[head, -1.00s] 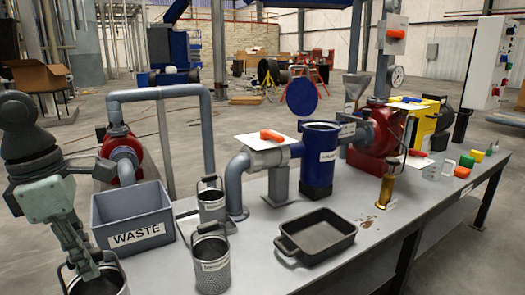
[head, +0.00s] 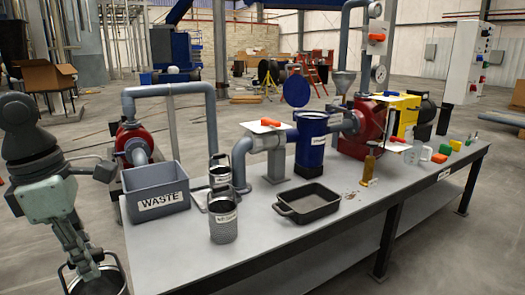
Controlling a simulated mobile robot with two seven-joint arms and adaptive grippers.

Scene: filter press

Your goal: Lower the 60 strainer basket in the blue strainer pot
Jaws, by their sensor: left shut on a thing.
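My left gripper (head: 88,262) is at the bottom left, shut on the handle of a grey metal strainer basket (head: 118,278). This basket hangs off the table's left end and is cut by the picture's lower edge; no label on it is readable. My right gripper is out of view.
The grey WASTE bin (head: 152,188) is on the table (head: 270,243) near the left end. A black tray (head: 307,205) lies in front of the pot. Grey pipes (head: 215,130) and a red pump (head: 358,135) flank the pot. The table's front strip is mostly clear.

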